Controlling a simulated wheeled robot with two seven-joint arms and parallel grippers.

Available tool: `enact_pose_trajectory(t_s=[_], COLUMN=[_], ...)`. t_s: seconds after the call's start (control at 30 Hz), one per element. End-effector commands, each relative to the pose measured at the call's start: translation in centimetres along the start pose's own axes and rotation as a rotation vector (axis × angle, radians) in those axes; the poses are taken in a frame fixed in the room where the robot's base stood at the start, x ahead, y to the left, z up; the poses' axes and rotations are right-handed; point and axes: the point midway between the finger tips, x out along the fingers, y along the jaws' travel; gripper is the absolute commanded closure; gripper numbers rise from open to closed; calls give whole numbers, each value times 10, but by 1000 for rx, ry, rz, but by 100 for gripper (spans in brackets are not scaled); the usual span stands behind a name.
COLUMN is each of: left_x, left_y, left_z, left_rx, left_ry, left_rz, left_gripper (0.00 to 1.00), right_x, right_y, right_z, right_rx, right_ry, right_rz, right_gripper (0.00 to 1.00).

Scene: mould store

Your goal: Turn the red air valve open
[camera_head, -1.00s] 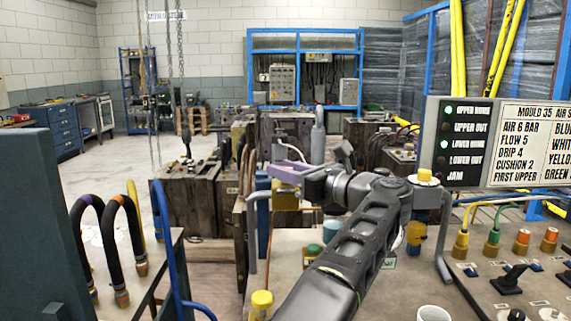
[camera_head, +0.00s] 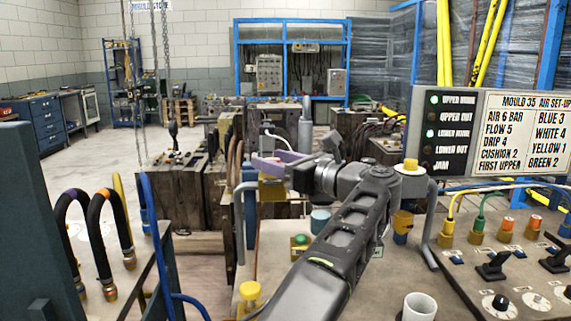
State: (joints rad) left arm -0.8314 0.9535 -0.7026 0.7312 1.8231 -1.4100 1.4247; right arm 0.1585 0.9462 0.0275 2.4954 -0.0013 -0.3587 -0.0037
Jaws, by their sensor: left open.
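I cannot pick out a red valve handle in the head view; it may be hidden behind my left arm and hand. My left gripper (camera_head: 272,161) is open, with pale purple and grey fingers pointing left above the bench. A brass-coloured block (camera_head: 272,190) sits just below the fingers, next to a grey bent pipe; I cannot tell whether they touch. My left forearm crosses the bench from the bottom centre and covers part of it. My right gripper is not in view.
The bench carries a green button (camera_head: 301,240), a yellow knob (camera_head: 249,291), a white cup (camera_head: 419,307) and a control panel (camera_head: 485,273) with levers. An air set-up sign (camera_head: 524,131) stands at right. Black hoses (camera_head: 112,228) loop at left. Open floor lies at far left.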

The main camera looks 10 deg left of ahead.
Motion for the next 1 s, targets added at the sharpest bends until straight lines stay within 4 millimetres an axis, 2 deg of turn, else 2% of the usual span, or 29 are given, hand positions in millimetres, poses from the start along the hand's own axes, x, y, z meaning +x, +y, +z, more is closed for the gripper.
enact_pose_trajectory(t_s=[0.4,0.5,0.87,1.0], left_x=[-59,-68,-72,-72], left_y=[-1,0,0,0], left_z=[3,2,0,8], left_rx=[2,1,0,0], left_ry=[-4,-3,0,0], left_rz=[-1,0,2,2], left_gripper=[47,47,47,47], right_x=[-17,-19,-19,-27], right_y=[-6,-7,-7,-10], right_z=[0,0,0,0], right_rx=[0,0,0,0], right_ry=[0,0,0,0], right_rz=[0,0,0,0], right_gripper=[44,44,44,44])
